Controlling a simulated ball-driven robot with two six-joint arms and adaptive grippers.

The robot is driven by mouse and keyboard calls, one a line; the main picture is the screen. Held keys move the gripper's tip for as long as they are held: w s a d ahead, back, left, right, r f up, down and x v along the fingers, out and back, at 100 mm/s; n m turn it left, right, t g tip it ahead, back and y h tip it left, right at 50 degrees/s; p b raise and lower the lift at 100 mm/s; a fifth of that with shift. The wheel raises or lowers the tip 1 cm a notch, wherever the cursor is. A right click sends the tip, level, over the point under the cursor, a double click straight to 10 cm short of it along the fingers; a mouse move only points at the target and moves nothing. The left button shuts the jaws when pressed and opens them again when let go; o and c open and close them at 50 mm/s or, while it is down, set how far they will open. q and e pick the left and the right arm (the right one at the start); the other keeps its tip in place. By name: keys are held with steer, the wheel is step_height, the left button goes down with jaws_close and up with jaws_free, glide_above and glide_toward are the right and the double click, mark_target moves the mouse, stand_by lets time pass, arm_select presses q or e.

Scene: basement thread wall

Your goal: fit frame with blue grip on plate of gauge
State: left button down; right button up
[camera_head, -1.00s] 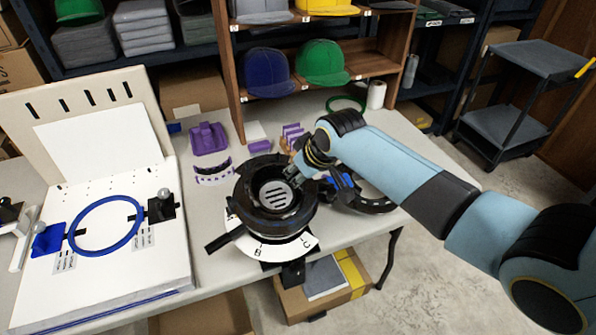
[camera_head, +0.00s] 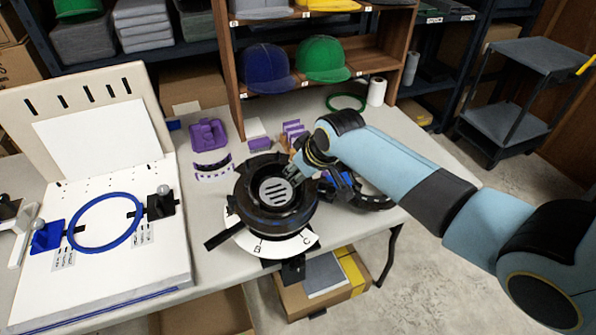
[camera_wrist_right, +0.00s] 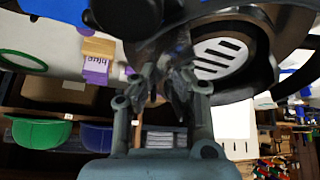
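The gauge stands at the table's front edge; its white lettered dial (camera_head: 285,246) shows B and C below a black round body. A slotted light plate (camera_head: 275,192) lies inside the black ring (camera_head: 243,197) on top; it also shows in the wrist view (camera_wrist_right: 217,58). My right gripper (camera_head: 294,174) is at the ring's right rim, and its fingers (camera_wrist_right: 172,82) come close together there in the wrist view. Whether they grip the rim is unclear. A black curved frame with blue parts (camera_head: 340,186) lies right of the gauge, partly behind my arm. My left gripper is out of view.
A white board with a blue hoop (camera_head: 107,222) fills the table's left. Purple holders (camera_head: 209,135) and a purple block (camera_head: 260,144) stand behind the gauge. A wooden cap shelf (camera_head: 232,95) stands at the back. A grey cart (camera_head: 505,125) is on the right.

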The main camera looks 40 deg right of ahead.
steer(key=o, duration=0.6)
steer(key=shift+c, duration=0.2)
